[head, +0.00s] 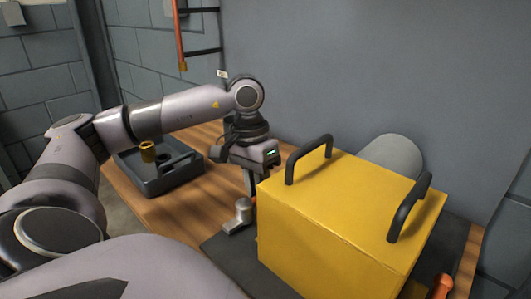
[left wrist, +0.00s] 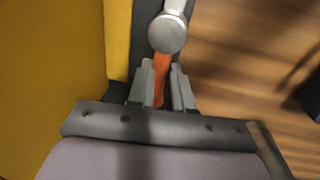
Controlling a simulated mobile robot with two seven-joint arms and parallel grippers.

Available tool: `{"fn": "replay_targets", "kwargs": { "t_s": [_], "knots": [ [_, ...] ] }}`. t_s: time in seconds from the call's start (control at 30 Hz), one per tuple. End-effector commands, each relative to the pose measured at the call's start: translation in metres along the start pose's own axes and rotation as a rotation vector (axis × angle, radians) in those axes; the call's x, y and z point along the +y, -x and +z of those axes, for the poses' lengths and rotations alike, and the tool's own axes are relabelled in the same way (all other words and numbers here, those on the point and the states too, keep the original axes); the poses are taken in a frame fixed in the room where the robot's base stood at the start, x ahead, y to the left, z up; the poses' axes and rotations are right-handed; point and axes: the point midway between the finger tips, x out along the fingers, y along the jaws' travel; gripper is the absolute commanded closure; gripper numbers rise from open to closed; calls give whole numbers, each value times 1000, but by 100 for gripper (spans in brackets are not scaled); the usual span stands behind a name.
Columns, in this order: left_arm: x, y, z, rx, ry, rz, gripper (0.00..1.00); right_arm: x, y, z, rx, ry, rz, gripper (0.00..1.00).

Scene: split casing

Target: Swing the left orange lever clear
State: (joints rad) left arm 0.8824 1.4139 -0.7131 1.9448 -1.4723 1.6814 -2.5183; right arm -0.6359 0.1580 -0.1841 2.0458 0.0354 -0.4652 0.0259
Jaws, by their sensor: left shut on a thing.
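The yellow casing (head: 330,215) with two black handles stands on a dark mat on the wooden table. The left orange lever (left wrist: 161,82) is between the fingers of my left gripper (left wrist: 163,88) in the left wrist view, and the gripper is shut on it. In the head view my left gripper (head: 251,183) points down beside the casing's left side; the lever is mostly hidden there. A silver round-ended fitting (head: 239,215) sits by the lever's end; it also shows in the left wrist view (left wrist: 168,33). My right gripper is out of view.
A second orange lever (head: 442,285) shows at the casing's right. A grey rounded object (head: 393,153) is behind the casing. Bare wood (head: 185,215) lies between tray and mat.

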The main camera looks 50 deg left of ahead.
Motion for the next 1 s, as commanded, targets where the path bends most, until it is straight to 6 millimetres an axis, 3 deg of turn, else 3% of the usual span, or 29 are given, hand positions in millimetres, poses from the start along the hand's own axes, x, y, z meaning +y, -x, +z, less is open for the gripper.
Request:
{"fn": "replay_targets", "kwargs": {
  "t_s": [0.43, 0.47, 0.5, 0.53, 0.83, 1.0],
  "knots": [
    [-1, 1, 1, 1, -10, 1, 100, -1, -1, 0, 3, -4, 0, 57],
    [-1, 1, 1, 1, -10, 1, 70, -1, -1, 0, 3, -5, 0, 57],
    [-1, 1, 1, 1, -9, 1, 57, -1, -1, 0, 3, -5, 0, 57],
    [0, 1, 1, 1, -9, 1, 54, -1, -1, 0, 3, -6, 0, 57],
    [0, 2, 1, 1, -7, 1, 54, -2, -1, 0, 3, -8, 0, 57],
    [0, 23, 0, 4, -7, 3, 54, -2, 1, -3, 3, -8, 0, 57]
  ]
}}
